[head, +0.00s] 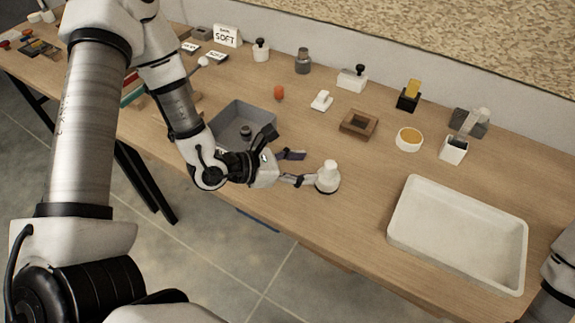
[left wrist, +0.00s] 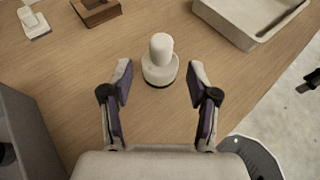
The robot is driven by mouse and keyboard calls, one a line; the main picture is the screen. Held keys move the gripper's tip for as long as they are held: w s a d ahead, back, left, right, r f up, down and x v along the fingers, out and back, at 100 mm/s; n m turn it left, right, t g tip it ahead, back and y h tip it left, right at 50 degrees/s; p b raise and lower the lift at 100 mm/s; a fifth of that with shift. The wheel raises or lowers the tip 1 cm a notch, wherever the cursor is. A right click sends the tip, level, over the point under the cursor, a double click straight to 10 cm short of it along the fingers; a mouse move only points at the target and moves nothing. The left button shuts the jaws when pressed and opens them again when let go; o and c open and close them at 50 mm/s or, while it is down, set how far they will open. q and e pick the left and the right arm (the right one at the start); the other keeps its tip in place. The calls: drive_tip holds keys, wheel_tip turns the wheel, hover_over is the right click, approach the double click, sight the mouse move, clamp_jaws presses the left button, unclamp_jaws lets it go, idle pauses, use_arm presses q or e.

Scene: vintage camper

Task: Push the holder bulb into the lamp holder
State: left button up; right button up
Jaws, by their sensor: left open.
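A white rounded bulb (head: 328,165) stands upright in a short round white lamp holder (head: 327,184) near the table's front edge. In the left wrist view the bulb (left wrist: 161,46) rises from the middle of the holder (left wrist: 159,72), which has a dark bottom rim. I cannot tell how deep the bulb sits. My left gripper (head: 301,167) is open, low over the table and just left of the holder. In the left wrist view its fingertips (left wrist: 161,72) lie on either side of the holder, apart from it, with nothing gripped. My right gripper does not show.
A white tray (head: 397,231) stands to the right, and a grey bin (head: 222,119) stands behind my left wrist. A wooden square frame (head: 358,123), a round yellow-topped dish (head: 409,139) and several small items line the back. Bare table surrounds the holder.

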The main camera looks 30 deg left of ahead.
use_arm(q)
drive_tip(key=shift+v, duration=2.2)
drive_tip(key=shift+d, duration=0.1)
drive_tip(key=s+d+f+m+g, duration=0.2)
drive_tip(key=s+f+m+g, duration=0.25)
drive_tip(key=s, duration=0.25)
drive_tip(key=s+d+f+m+g, duration=0.35)
drive_tip(key=s+g, duration=0.25)
drive_tip(key=s, duration=0.2)
drive_tip(key=s+a+f+m+g+y, duration=0.5)
drive_tip(key=s+a+f+m+y, duration=0.15)
drive_tip(key=s+f+m, duration=0.2)
drive_tip(key=w+a+f+m+t+y, duration=0.1)
drive_tip(key=a+f+m+t+y, duration=0.3)
drive_tip(key=m, duration=0.3)
drive_tip(key=w+d+f+m, duration=0.1)
drive_tip(key=w+f+m+t+h, duration=0.1)
drive_tip(key=w+d+f+m, duration=0.1)
drive_tip(key=w+m, duration=0.1)
drive_tip(key=shift+d+h, duration=0.35)
